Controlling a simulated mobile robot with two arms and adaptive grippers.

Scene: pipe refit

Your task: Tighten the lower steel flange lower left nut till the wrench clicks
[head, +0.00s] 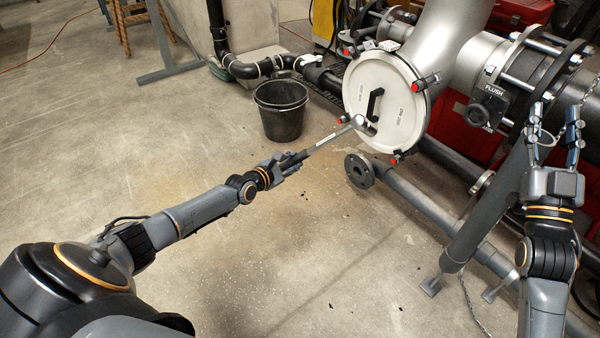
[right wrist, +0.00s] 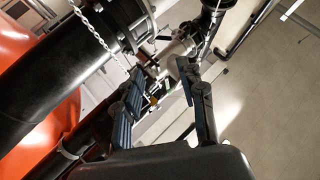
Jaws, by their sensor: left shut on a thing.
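A long wrench (head: 330,139) with a pale label band shows in the head view. My left gripper (head: 288,163) is shut on its dark handle. The wrench slants up to the right, and its head overlaps the lower left of the white round cover in the picture; contact cannot be told. A dark flange (head: 359,171) ends a low pipe just below the wrench head. A bolted steel flange (head: 512,78) shows at the upper right. I cannot make out the lower left nut. My right gripper (head: 554,115) is open and empty; its spread fingers also show in the right wrist view (right wrist: 165,85).
The white cover (head: 378,75) with red knobs closes a large grey pipe. A black bucket (head: 280,112) stands on the floor left of it. A FLUSH box (head: 489,108) and a slanted grey post (head: 490,205) lie near my right arm.

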